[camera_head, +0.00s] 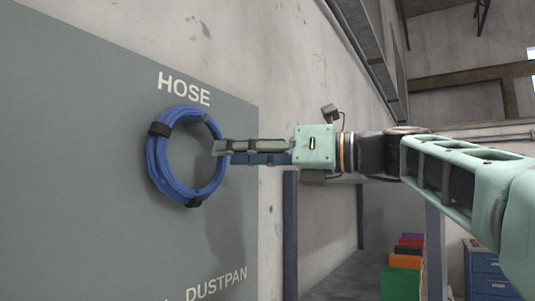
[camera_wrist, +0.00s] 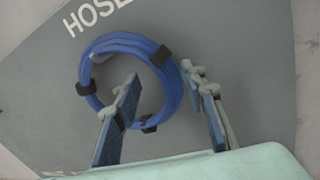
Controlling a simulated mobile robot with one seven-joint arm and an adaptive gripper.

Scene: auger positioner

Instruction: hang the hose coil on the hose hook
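The hose coil (camera_head: 158,165) is a blue ring with black bands, upright in front of the grey board below the word HOSE. It also shows in the wrist view (camera_wrist: 172,90). My gripper (camera_head: 217,148) is at the coil's right side. In the wrist view my gripper (camera_wrist: 160,73) is open, one finger over the ring's opening and the other outside its right rim. The rim runs between them with visible gaps.
The grey board (camera_head: 70,130) covers the wall at left, with a DUSTPAN label lower down. A blue post (camera_head: 290,235) stands below my gripper. Coloured boxes (camera_head: 402,275) and a blue drawer cabinet (camera_head: 487,270) are at lower right.

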